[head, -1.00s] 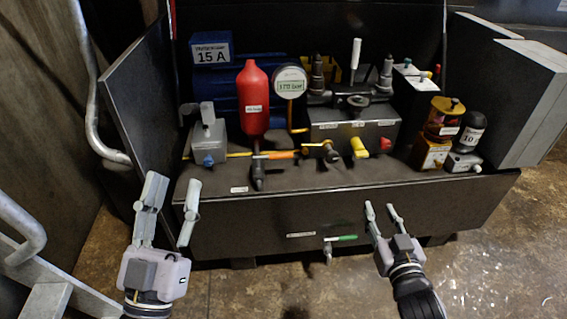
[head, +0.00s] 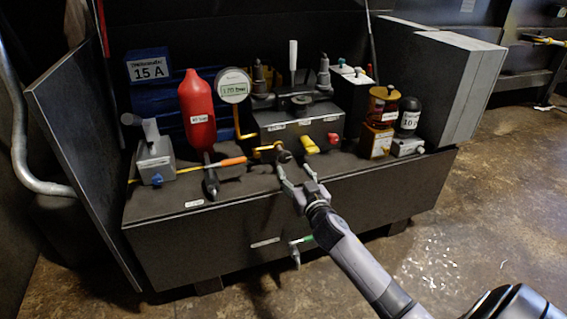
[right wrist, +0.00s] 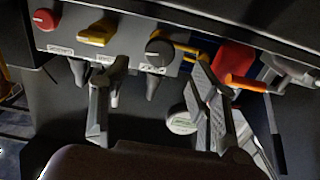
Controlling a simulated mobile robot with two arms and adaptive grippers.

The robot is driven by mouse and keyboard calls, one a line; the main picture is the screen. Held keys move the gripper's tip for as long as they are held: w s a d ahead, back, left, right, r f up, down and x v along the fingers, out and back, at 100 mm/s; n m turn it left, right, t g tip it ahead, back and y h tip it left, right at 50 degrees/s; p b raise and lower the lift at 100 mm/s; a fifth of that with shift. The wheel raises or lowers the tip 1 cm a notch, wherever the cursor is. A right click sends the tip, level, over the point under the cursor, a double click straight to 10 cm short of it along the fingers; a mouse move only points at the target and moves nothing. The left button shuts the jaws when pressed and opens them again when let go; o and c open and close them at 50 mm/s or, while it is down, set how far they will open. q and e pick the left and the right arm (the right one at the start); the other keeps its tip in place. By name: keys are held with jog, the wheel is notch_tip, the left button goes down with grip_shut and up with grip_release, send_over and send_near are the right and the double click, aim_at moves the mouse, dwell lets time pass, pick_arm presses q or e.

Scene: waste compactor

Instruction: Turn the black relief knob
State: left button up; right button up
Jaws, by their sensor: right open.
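The black relief knob (head: 283,155) is on the front of the dark grey valve block (head: 325,127), left of a yellow knob (head: 310,145) and a red knob (head: 333,140). In the right wrist view the black knob (right wrist: 158,48) is round, with a small white label below it. My right gripper (head: 294,171) is open and empty just in front of the knob. In the right wrist view its fingers are spread (right wrist: 158,78), with the knob just beyond and between the tips. I cannot tell whether they touch it. My left gripper is out of view.
A red accumulator (head: 197,110), a round gauge (head: 233,86) and an orange-handled lever (head: 232,161) stand left of the knob. An amber-topped unit (head: 380,120) and a black-capped one (head: 409,118) stand right.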

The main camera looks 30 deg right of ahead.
aim_at(286, 159)
jog(key=b+x, duration=0.2)
jog(key=x, duration=0.6)
jog(key=shift+w, duration=0.25)
jog(key=shift+c, duration=0.5)
jog(key=c, duration=1.1)
